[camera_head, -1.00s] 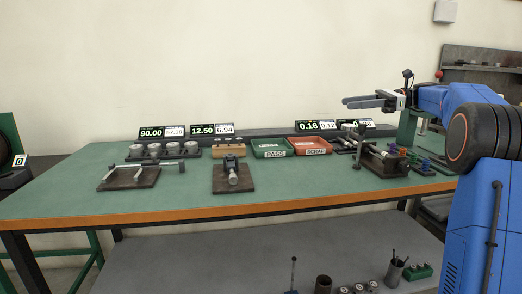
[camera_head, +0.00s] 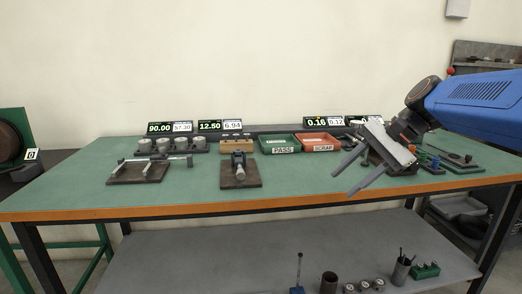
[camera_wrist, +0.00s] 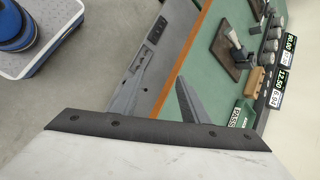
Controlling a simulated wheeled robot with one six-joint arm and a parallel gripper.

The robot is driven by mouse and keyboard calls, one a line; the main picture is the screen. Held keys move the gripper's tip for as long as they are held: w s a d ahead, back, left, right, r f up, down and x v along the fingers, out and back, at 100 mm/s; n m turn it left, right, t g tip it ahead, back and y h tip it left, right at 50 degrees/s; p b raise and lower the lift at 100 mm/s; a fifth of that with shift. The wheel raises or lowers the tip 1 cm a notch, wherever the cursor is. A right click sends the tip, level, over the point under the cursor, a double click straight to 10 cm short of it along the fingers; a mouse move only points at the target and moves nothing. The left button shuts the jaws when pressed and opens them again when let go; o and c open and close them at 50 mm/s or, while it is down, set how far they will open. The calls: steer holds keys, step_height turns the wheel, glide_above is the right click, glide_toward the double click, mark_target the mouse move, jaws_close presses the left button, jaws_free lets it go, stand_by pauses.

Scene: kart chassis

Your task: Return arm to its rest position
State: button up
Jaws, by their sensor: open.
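My gripper (camera_head: 350,173) is in front of the right part of the green workbench (camera_head: 230,193) in the head view, its fingers pointing down and to the left. The two fingers are apart and nothing is between them. My blue arm reaches in from the right edge.
A green PASS tray (camera_head: 281,143) and a red SCRAP tray (camera_head: 317,142) stand near the bench back. Fixtures on dark plates (camera_head: 138,172) (camera_head: 240,172) stand left. My gripper covers part of the right fixture. A grey lower shelf (camera_head: 220,262) holds small parts.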

steer(key=s+d+f+n+t+h, duration=0.1)
steer(key=s+d+f+n+h, duration=0.1)
steer(key=s+f, duration=0.4)
steer(key=s+d+f+n+h, duration=0.2)
steer(key=s+f+n, duration=0.3)
steer(key=s, duration=0.3)
steer(key=s+d+f+n+t+h, duration=0.1)
steer(key=s+d+f+n+h, duration=0.1)
steer(key=s+f, duration=0.5)
steer(key=shift+d+f+n+t+h, duration=0.3)
steer(key=shift+d+f+n+h, duration=0.15)
steer(key=shift+n, duration=0.45)
